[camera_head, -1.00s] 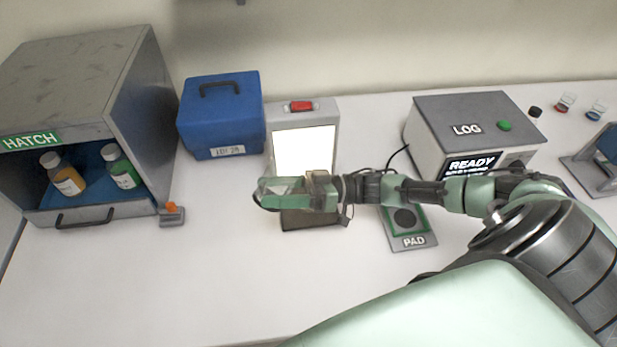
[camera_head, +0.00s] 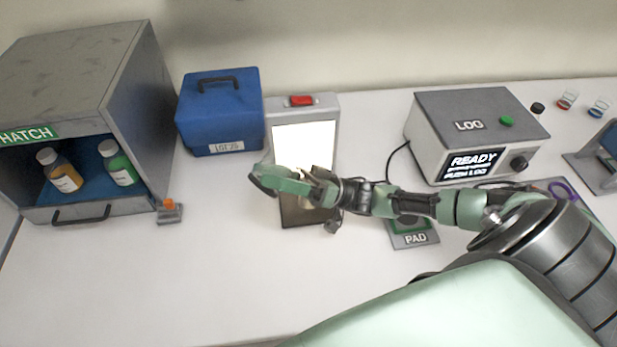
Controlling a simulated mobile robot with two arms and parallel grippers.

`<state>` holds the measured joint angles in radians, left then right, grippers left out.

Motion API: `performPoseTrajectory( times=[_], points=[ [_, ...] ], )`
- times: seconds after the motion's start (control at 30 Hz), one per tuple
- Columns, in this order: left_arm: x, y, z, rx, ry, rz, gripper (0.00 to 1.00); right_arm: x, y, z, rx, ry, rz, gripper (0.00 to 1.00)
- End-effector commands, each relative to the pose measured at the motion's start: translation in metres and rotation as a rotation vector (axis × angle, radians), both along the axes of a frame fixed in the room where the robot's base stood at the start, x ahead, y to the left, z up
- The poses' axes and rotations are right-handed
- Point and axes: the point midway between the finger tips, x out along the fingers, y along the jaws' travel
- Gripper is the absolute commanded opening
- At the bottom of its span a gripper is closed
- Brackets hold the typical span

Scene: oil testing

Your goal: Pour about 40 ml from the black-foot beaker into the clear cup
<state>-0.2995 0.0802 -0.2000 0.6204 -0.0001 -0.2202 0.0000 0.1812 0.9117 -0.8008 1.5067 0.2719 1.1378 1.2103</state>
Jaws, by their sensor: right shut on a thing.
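My right gripper (camera_head: 278,182) reaches in from the right in the head view, in front of the lit white panel and above its dark base plate. It is tilted and shut on a clear vessel, now mostly hidden by the green fingers. I cannot make out a foot colour or liquid level on it. I cannot pick out the clear cup; the gripper covers part of the dark base plate (camera_head: 299,215). My left gripper is not in view.
The lit panel (camera_head: 304,140) has a red button on top. A blue case (camera_head: 219,125) and the open hatch (camera_head: 110,215) with two bottles stand left. A LOG box (camera_head: 425,145) reading READY and a pad (camera_head: 415,238) are right. Red-ringed (camera_head: 567,100) and blue-ringed (camera_head: 599,107) beakers stand far right.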

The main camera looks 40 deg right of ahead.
Motion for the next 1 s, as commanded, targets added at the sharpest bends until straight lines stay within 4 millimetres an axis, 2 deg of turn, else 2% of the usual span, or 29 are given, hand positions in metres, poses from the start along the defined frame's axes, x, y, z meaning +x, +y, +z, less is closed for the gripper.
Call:
performPoseTrajectory(
  times=[0.2, 0.77, 1.0],
  points=[
    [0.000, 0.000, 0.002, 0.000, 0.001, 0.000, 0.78, 0.000, 0.000, 0.007, 0.041, 0.006, 0.000, 0.13],
    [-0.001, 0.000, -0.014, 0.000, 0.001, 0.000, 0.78, 0.000, -0.002, 0.001, 0.174, 0.025, 0.000, 0.13],
    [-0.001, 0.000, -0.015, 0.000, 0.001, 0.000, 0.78, 0.001, -0.003, 0.003, 0.194, 0.029, 0.000, 0.13]
  ],
)
